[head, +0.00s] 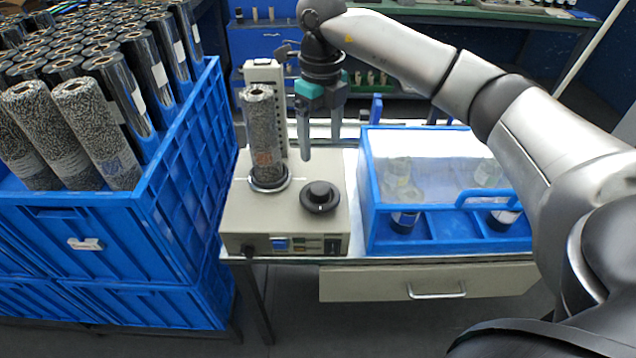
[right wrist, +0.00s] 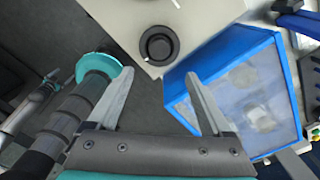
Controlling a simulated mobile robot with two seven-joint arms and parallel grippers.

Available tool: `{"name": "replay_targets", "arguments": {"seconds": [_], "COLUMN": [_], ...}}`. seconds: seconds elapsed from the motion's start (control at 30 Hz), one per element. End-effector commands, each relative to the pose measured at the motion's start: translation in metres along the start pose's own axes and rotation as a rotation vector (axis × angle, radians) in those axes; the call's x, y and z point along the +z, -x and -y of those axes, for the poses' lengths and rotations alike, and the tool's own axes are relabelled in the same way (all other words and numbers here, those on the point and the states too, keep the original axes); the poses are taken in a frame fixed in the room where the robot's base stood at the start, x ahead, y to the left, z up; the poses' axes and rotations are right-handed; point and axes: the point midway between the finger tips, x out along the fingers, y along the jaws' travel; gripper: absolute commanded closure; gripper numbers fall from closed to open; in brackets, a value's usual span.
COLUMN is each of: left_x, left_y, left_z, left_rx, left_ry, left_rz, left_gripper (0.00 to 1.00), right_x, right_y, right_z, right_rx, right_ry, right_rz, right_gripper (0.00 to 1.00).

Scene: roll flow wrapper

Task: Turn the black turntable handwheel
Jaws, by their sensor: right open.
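The black handwheel (head: 320,196) is a round knob on top of the beige wrapper machine (head: 234,217), at its right side. It also shows in the right wrist view (right wrist: 159,46), beyond and between the finger tips. A tall speckled roll (head: 262,135) stands upright on the turntable to the left of the handwheel. My right gripper (head: 320,150) is open and empty, fingers pointing down, above and behind the handwheel and apart from it. Its open fingers (right wrist: 157,78) also show in the right wrist view. My left gripper is not seen in the head view.
A blue crate (head: 190,165) full of wrapped rolls stands at the left. A blue case with a clear lid (head: 440,150) sits just right of the machine. A beige post (head: 264,72) rises behind the roll. A drawer (head: 430,282) is under the table's front.

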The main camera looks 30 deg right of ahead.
Motion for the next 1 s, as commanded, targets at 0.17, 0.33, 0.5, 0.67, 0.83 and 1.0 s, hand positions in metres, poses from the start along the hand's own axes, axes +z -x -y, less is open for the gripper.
{"name": "replay_targets", "arguments": {"seconds": [0.17,0.33,0.5,0.67,0.83,1.0], "left_x": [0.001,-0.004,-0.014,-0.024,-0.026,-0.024], "left_y": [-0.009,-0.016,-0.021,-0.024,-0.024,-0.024], "left_z": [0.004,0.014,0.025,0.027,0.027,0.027], "left_rx": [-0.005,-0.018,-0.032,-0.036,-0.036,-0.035], "left_ry": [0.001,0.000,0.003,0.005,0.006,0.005], "left_rz": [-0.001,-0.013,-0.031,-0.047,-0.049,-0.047], "left_gripper": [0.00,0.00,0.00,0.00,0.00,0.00], "right_x": [-0.001,-0.001,0.000,0.000,0.000,0.000], "right_y": [-0.044,-0.079,-0.105,-0.117,-0.120,-0.120], "right_z": [-0.001,-0.001,-0.002,-0.001,-0.001,-0.001], "right_rx": [0.003,0.004,0.004,0.004,0.004,0.004], "right_ry": [0.000,0.001,0.000,0.000,0.001,0.001], "right_rz": [-0.005,-0.003,-0.001,0.000,0.001,0.001], "right_gripper": [0.16,0.16,0.16,0.16,0.16,0.17]}}
